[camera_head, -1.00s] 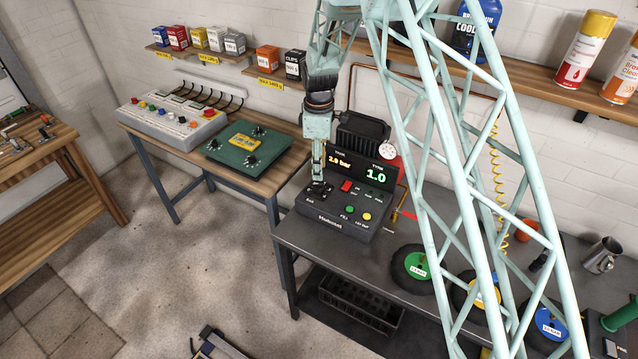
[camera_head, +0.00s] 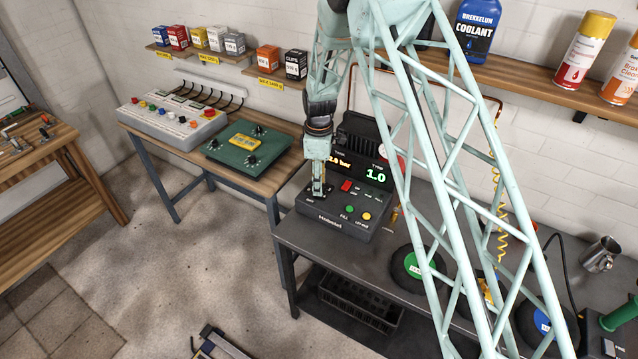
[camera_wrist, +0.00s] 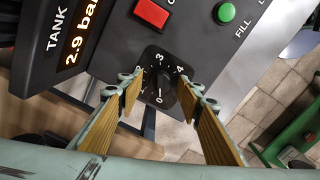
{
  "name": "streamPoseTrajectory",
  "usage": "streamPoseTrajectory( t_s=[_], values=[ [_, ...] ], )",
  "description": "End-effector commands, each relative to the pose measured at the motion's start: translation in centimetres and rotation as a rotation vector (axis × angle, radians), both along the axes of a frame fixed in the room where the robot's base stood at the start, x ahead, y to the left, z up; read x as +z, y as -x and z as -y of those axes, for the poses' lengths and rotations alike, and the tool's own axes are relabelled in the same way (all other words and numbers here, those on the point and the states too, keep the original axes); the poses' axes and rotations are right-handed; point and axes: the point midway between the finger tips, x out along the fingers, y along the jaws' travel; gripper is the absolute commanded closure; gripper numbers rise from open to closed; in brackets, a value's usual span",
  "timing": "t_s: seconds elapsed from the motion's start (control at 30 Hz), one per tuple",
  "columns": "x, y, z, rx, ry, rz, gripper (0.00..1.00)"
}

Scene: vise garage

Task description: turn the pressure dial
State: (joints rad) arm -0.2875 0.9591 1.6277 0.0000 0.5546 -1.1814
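The pressure dial (camera_wrist: 162,84) is a small black knob on a dark square plate in the wrist view, ringed by white numbers; 0, 2, 3 and 4 are readable. My gripper (camera_wrist: 159,94) is open, with one yellow-padded finger on each side of the dial. I cannot tell whether the pads touch the knob. In the head view my gripper (camera_head: 318,191) points down at the left of the dark control box (camera_head: 336,222) and mostly hides the dial. The tank display (camera_wrist: 82,38) reads about 2.9 bar; the tyre display (camera_head: 376,175) reads 1.0.
A red button (camera_wrist: 152,13) and a green FILL button (camera_wrist: 226,12) sit close to the dial, with a yellow button (camera_head: 366,216) farther right. The box stands on a grey bench (camera_head: 302,233). A wooden table (camera_head: 279,170) with a green panel (camera_head: 249,146) is at left.

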Motion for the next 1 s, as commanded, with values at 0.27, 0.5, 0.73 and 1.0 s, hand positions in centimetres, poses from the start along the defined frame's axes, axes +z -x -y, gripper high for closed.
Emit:
streamPoseTrajectory(
  t_s=[0.27,0.5,0.73,1.0],
  values=[
    [0.0,0.0,0.0,0.0,0.0,0.0,0.73],
    [0.0,0.0,0.0,0.0,0.0,0.0,0.91],
    [-0.01,-0.01,0.0,-0.01,0.0,0.0,0.91],
    [-0.1,-0.02,-0.01,-0.085,0.0,0.0,0.91]
  ],
)
